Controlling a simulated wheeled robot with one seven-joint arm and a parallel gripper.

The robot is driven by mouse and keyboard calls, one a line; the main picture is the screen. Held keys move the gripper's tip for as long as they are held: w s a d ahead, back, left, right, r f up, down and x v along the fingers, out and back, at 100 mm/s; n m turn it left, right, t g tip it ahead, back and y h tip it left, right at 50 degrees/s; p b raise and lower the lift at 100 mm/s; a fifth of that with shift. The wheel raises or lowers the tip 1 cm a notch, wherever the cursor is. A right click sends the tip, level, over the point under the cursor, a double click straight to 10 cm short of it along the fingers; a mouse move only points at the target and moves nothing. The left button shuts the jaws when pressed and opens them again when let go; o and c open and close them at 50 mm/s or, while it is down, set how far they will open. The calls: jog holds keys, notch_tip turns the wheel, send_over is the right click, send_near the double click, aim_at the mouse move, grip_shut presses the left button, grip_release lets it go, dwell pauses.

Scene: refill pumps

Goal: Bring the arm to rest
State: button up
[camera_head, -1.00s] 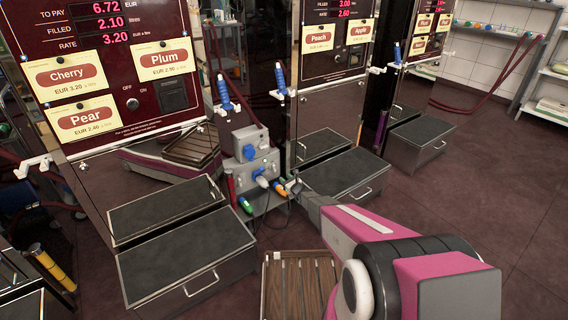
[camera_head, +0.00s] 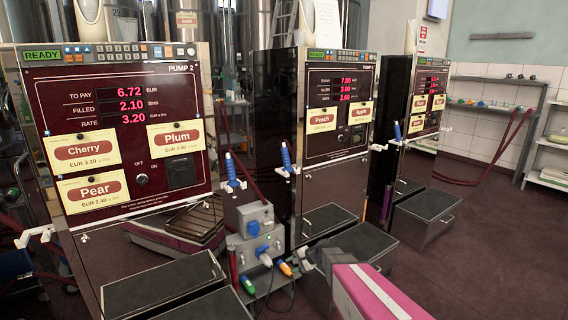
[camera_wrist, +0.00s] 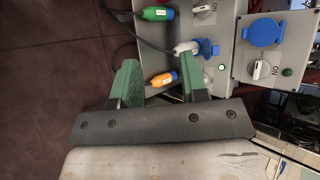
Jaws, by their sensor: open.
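My gripper (camera_head: 306,259) is in front of the lower grey socket box (camera_head: 250,247), at the right of an orange connector (camera_head: 285,268). In the wrist view my gripper (camera_wrist: 160,65) shows two green fingers spread apart. The orange connector (camera_wrist: 163,79) appears in the gap between them, and nothing is clearly gripped. I cannot tell how far it is beyond the fingers. My arm reaches in from the lower right in the head view.
A white-and-blue plug (camera_wrist: 190,47) is at the box, and a green connector (camera_wrist: 157,13) is beside it. Pump 2 (camera_head: 125,130) stands left and another pump (camera_head: 325,130) right. Drawer boxes (camera_head: 160,280) stand at their feet. Open floor (camera_head: 480,265) lies to the right.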

jog(key=s+d+r+n+g+h, duration=0.1)
jog(key=s+d+r+n+h, duration=0.3)
jog(key=s+d, duration=0.3)
jog(key=s+d+r+n+g+h, duration=0.1)
jog(key=s+d+r+n+h, duration=0.2)
jog(key=s+d+r+h, duration=0.2)
jog(key=s+d, duration=0.3)
jog(key=s, duration=0.3)
jog(key=shift+s+r+n+g+h, duration=0.15)
jog(key=shift+n+g+h, duration=0.25)
